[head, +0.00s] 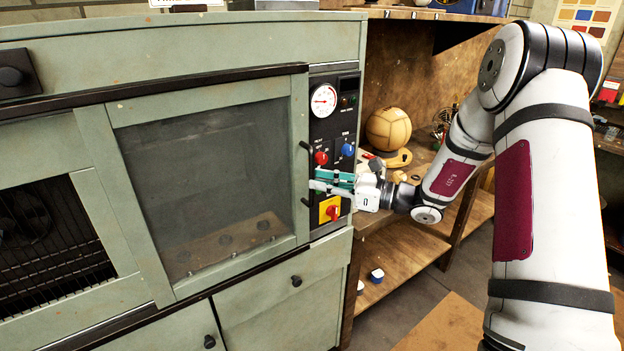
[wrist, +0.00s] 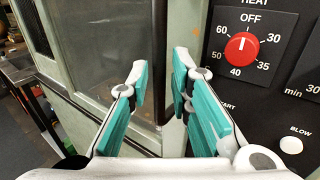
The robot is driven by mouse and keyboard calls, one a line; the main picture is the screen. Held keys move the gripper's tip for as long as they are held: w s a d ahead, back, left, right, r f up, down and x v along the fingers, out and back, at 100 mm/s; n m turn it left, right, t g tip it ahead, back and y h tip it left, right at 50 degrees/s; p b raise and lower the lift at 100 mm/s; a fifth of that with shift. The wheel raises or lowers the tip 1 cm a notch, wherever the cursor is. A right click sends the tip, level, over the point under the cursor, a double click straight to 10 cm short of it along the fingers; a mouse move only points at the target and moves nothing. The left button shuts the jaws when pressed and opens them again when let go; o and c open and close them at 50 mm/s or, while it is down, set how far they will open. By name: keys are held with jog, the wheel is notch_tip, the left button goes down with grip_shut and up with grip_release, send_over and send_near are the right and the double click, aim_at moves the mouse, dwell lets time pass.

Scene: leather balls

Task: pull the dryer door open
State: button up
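The dryer is a worn pale-green cabinet with a framed glass door (head: 210,190), which looks shut. A black upright handle (head: 307,160) is on the door's right edge; my gripper partly covers its lower part in the head view. My gripper (head: 318,181) has teal finger pads and is at the handle's lower half, in front of the control panel. In the wrist view my gripper (wrist: 160,78) is open, with a gap between its fingertips. A dark upright strip (wrist: 159,45), apparently the handle, lines up with that gap. I cannot tell whether the fingers touch it.
The control panel (head: 333,125) with red and blue knobs, a gauge and a yellow-backed red switch (head: 332,212) is close to my gripper on the right. A leather ball (head: 388,129) sits on a wooden bench (head: 440,222) to the right. Drawers lie below the door.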

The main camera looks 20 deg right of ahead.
aim_at(311, 202)
jog(key=shift+x, duration=1.55)
grip_shut()
